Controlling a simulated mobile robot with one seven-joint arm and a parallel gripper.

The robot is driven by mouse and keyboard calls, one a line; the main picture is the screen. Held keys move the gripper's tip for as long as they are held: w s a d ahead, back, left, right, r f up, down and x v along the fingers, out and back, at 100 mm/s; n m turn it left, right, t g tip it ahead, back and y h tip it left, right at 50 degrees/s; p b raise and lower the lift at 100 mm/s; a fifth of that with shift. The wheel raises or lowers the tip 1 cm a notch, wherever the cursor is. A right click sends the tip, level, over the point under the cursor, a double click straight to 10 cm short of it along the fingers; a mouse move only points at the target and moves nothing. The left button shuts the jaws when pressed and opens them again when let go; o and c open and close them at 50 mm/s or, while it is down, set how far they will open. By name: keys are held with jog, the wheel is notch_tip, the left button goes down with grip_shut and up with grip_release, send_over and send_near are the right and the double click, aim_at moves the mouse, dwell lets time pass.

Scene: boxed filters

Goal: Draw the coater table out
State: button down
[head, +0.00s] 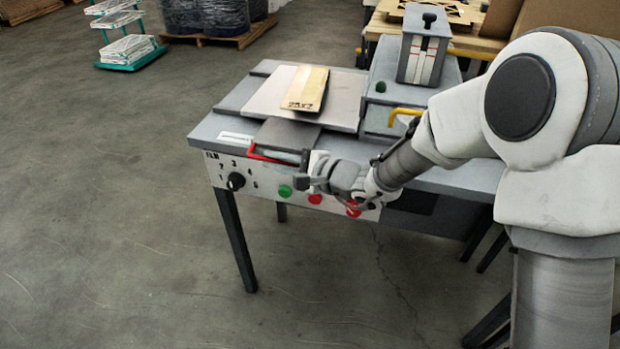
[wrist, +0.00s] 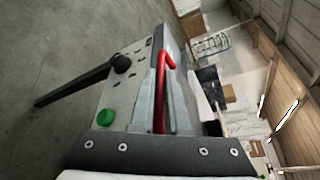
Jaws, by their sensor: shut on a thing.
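The coater (head: 225,140) is a grey bench with a white control panel. Its flat table (head: 262,93) is a pale plate lying on top, with a tan block (head: 305,90) marked with dark figures resting on it. A red handle (head: 268,156) runs along the front edge, below a dark grey plate (head: 285,134). My gripper (head: 306,170) is at the handle's right end and shut on it; the fingers partly hide that end. In the wrist view the red handle (wrist: 160,92) rises from behind the gripper's dark bar (wrist: 165,150).
The panel carries a black knob (head: 236,181), a green button (head: 285,191) and red buttons (head: 315,198) close below my gripper. A grey housing with a yellow handle (head: 403,115) stands right of the table. The floor (head: 110,220) in front and left is clear.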

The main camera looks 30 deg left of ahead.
aim_at(249, 155)
jog(key=a+b, duration=0.1)
jog(key=a, duration=0.2)
jog(key=s+a+b, duration=0.1)
jog(key=a, duration=0.1)
jog(key=shift+s+a, duration=0.2)
jog(key=shift+a, duration=0.2)
jog(key=shift+s+a+r+b, duration=0.15)
jog(key=shift+a+b, duration=0.3)
jog(key=shift+a, duration=0.15)
jog(key=c, duration=1)
grip_release()
jog(key=shift+a, duration=0.1)
jog(key=shift+o, duration=0.4)
jog(key=shift+d, duration=0.4)
jog(key=p+v, duration=0.2)
jog(key=v, duration=1.4)
jog(key=shift+d+p, duration=0.3)
jog(key=shift+d, duration=0.05)
